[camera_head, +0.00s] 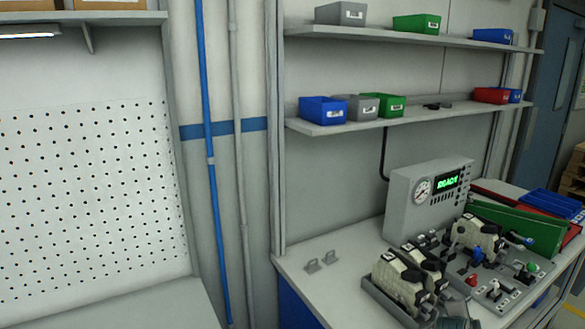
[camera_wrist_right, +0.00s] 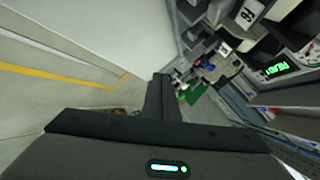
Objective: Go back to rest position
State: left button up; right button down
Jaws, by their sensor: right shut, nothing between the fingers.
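My right gripper (camera_wrist_right: 160,80) shows in the right wrist view as dark fingers pressed together, with nothing between them. It points toward open space, apart from the workbench, which appears tilted in that view. A small status bar glows green on the gripper body. My left gripper is not in view. Neither gripper can be made out in the head view.
In the head view, a workbench (camera_head: 318,290) at the right carries a grey tester box (camera_head: 428,197) with a lit "READY" display, and trays of parts. Shelves (camera_head: 400,37) above hold several bins. A pegboard (camera_head: 80,190) is at left. A yellow line (camera_wrist_right: 60,76) marks the floor.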

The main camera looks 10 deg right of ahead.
jog(key=s+a+f+n+g+y, duration=0.1)
jog(key=s+a+f+n+y, duration=0.2)
jog(key=s+a+n, duration=0.75)
jog(key=s+a+f+n+g+y, duration=0.1)
jog(key=s+a+f+n+y, duration=0.3)
jog(key=s+a, duration=1.05)
jog(key=s+a+f+n+g+y, duration=0.1)
jog(key=s+a+f+n+y, duration=0.1)
jog(key=s+a+n, duration=1.05)
jog(key=s+d+f+m+g+b, duration=0.1)
jog(key=s+d+f+m+b, duration=0.1)
jog(key=f, duration=1.5)
jog(key=s+d+f+m+g+b, duration=0.1)
jog(key=s+d+f, duration=0.15)
jog(key=f, duration=1.35)
jog(key=s+d+f+g+b, duration=0.1)
jog(key=s+d+f+b, duration=0.2)
jog(key=s+f, duration=1.5)
jog(key=shift+f, duration=0.6)
